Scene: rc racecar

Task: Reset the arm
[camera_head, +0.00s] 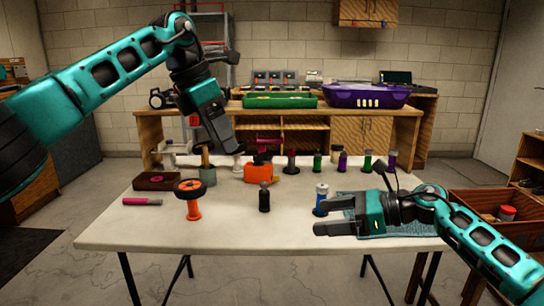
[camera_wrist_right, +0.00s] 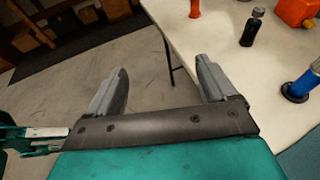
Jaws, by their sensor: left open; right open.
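My left gripper (camera_head: 226,148) hangs in the air over the back left of the white table (camera_head: 130,222), with nothing seen in it. My right gripper (camera_head: 318,217) is low over the table's right part and points left. In the right wrist view its two fingers (camera_wrist_right: 163,68) are apart, with only floor and table edge between them. A blue bottle (camera_head: 320,188) stands just behind the right gripper's fingers. A black bottle (camera_head: 264,198) stands to the left, apart from the fingers. The exact gap of the left jaws is hard to see.
A black wheel on an orange stand (camera_head: 193,207), a pink-handled tool (camera_head: 141,201), a dark box (camera_head: 156,181) and an orange object (camera_head: 257,170) are on the left. Several bottles line the back. A blue-grey mat (camera_head: 410,229) lies under the right arm. A wooden crate (camera_head: 490,231) stands right.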

